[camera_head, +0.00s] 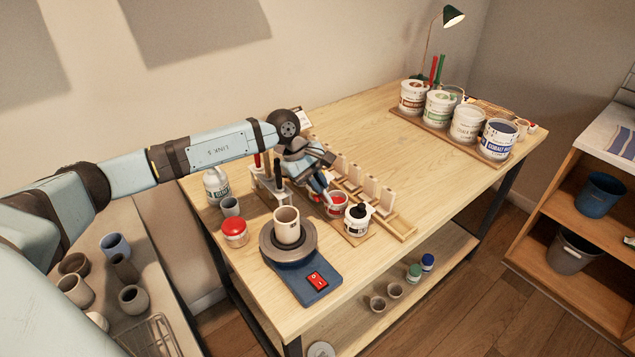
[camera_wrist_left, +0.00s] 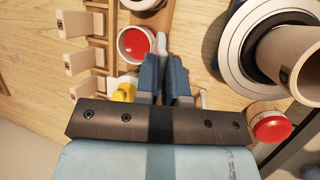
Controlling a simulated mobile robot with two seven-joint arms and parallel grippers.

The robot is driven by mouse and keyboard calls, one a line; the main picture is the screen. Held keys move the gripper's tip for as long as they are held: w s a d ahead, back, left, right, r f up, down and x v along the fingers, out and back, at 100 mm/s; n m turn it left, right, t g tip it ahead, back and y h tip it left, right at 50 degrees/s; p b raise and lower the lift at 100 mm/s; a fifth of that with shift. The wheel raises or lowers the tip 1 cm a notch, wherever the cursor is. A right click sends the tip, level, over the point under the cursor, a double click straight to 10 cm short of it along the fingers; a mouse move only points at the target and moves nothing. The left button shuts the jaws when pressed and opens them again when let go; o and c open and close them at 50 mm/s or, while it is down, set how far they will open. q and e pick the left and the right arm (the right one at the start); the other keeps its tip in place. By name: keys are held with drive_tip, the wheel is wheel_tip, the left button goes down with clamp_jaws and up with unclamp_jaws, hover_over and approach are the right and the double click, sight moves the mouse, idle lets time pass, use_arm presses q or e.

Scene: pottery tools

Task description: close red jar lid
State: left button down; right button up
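A small jar with a red lid (camera_head: 235,229) stands at the left of the table. The lid sits on top of it; I cannot tell how tightly. It shows at the right of the left wrist view (camera_wrist_left: 270,128). An open white jar with red contents (camera_head: 336,204) stands near the table's middle, also in the wrist view (camera_wrist_left: 134,44). My left gripper (camera_head: 324,190) is just beside and above this open jar, away from the red-lidded one. Its fingers (camera_wrist_left: 162,62) are close together, with a small whitish thing at their tips; I cannot tell whether they hold it.
A pottery wheel (camera_head: 318,278) bears a beige cup (camera_head: 287,225) between the red-lidded jar and the gripper. A tool holder (camera_head: 265,192) stands behind. A white jar with a dark top (camera_head: 357,219) and a wooden rack (camera_head: 395,227) are at the right. The table's far middle is clear.

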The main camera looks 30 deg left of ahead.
use_arm(q)
drive_tip(key=shift+w, duration=0.1)
drive_tip(key=shift+w+d+r+n+g+y+b, duration=0.1)
drive_tip(key=shift+w+d+n+g+y+b, duration=0.1)
drive_tip(key=shift+w+g+b, duration=0.25)
drive_tip(key=shift+w+d+r+n+g+y+b, duration=0.1)
drive_tip(key=shift+w+g+y+b, duration=0.2)
drive_tip(key=shift+g, duration=0.35)
drive_tip(key=shift+w+d+f+n+g+y+b, duration=0.1)
drive_tip(key=shift+w+d+n+g+y+b, duration=0.15)
drive_tip(key=shift+w+g+b, duration=0.65)
drive_tip(key=shift+w+d+n+g+y+b, duration=0.15)
drive_tip(key=shift+w+d+g+y+b, duration=0.2)
drive_tip(key=shift+w+g, duration=0.6)
drive_tip(key=shift+s+g, duration=0.25)
